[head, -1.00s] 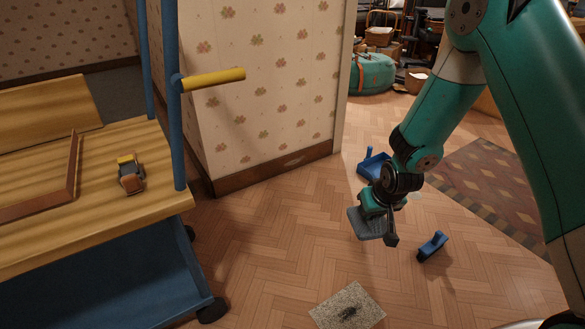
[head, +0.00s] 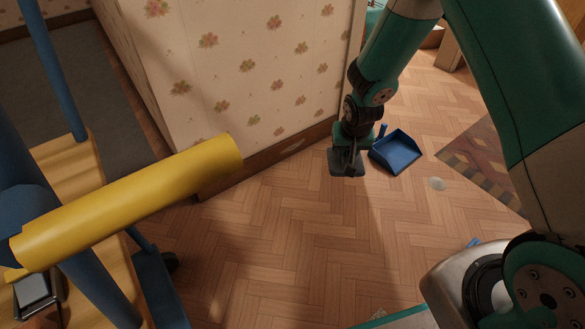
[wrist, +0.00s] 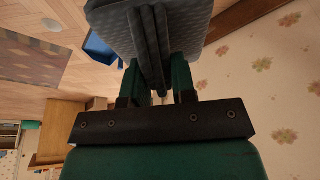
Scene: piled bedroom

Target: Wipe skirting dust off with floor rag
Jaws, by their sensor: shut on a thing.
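The grey floor rag (head: 338,164) hangs flat in my gripper (head: 347,158), above the wood floor. My gripper is shut on the rag. In the wrist view the rag (wrist: 108,28) spreads to both sides of the closed fingers (wrist: 150,45). The brown skirting (head: 262,160) runs along the foot of the flowered wall, to the left of my gripper. A pale patch that looks like dust (head: 292,146) shows on the skirting near the wall corner. The rag is apart from this patch.
A blue dustpan (head: 398,153) lies just right of my gripper. A trolley with a big yellow handle (head: 130,205) stands close at the left. A small pale disc (head: 437,184) and a patterned rug (head: 488,160) lie to the right. The middle floor is clear.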

